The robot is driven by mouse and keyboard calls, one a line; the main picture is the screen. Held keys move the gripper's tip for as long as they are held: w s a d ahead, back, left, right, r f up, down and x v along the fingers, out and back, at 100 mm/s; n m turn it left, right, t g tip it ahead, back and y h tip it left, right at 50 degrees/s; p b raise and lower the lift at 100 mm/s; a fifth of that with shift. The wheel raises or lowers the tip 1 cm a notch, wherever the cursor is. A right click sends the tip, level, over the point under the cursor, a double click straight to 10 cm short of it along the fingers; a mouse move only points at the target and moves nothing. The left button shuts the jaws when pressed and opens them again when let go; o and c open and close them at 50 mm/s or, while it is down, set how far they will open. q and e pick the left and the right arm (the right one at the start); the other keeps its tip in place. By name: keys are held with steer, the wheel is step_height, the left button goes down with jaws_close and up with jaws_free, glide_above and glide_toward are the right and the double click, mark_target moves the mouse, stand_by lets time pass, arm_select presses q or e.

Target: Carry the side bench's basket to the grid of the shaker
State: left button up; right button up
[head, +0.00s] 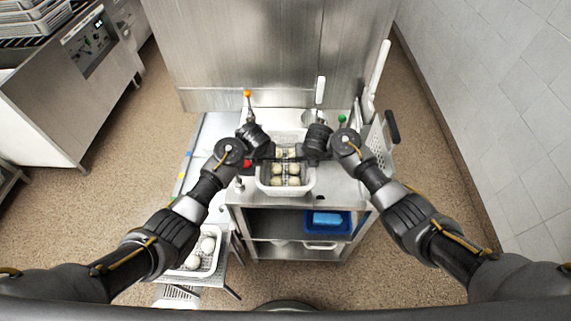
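A white perforated basket (264,188) with several pale round pieces in it is at the middle of the steel worktop (345,190). My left gripper (268,158) is over its left side and my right gripper (302,157) over its right side. The dark fingers point inward; whether they are shut on the rim or only above it is too small to tell. A second white basket (214,262) with white round pieces stands on a low side bench (226,284) at the lower left, partly behind my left arm. I cannot make out the shaker's grid.
Under the worktop are shelves with a blue tray (340,223) and white dishes. Upright handles with orange (247,93) and green (342,118) tops stand at the back. A perforated panel (377,143) stands at the right. A tall steel wall closes the back; floor is clear either side.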

arm_select(q)
jaws_close()
arm_select(e)
jaws_close()
arm_select(q)
steer(key=shift+r, duration=0.15)
arm_select(e)
steer(key=shift+r, duration=0.2)
